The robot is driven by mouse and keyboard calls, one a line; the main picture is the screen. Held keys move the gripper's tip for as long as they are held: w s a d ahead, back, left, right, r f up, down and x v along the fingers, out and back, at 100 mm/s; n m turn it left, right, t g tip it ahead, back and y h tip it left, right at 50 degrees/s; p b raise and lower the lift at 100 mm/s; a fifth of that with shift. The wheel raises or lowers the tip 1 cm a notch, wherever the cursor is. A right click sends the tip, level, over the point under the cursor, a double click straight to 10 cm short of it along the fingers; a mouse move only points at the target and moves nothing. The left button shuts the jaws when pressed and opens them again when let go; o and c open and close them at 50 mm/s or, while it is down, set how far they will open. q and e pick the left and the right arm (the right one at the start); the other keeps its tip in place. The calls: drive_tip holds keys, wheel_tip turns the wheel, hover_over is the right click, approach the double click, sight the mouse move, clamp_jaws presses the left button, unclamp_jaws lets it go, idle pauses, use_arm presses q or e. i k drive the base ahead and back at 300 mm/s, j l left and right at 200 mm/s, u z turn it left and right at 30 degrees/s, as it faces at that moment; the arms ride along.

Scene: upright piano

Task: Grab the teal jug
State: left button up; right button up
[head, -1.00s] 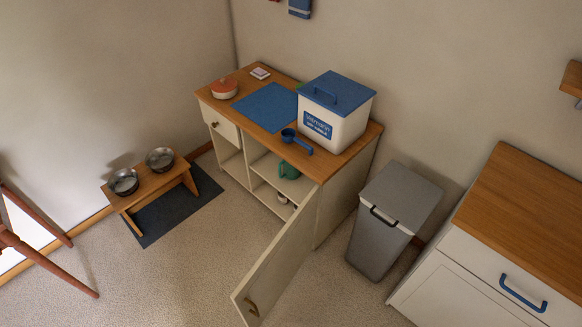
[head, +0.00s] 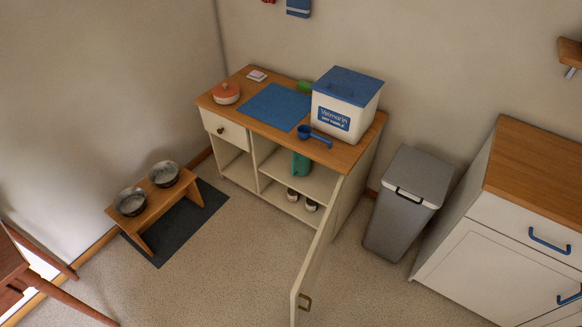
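The teal jug (head: 300,164) stands on the upper shelf inside the low wooden-topped cabinet (head: 228,116), behind the open cabinet door (head: 318,255). Its top is partly hidden under the worktop edge. Neither of my grippers shows in the head view.
The open door juts toward me on the right of the shelves. A grey trash bin (head: 405,205) stands right. Carpet in front is clear.

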sight(301, 165)
drive_tip(key=i+j+z, duration=0.2)
drive_tip(key=j, duration=0.25)
drive_tip(key=i+j+z, duration=0.2)
drive_tip(key=j, duration=0.3)
drive_tip(key=j+z, duration=0.2)
drive_tip(key=j, duration=0.25)
drive_tip(key=j+z, duration=0.15)
drive_tip(key=j, duration=0.35)
drive_tip(key=i+j+z, duration=0.3)
drive_tip(key=i+j, duration=0.45)
drive_tip(key=i+j+z, duration=0.3)
drive_tip(key=i+j, duration=0.5)
drive_tip(key=j, duration=0.15)
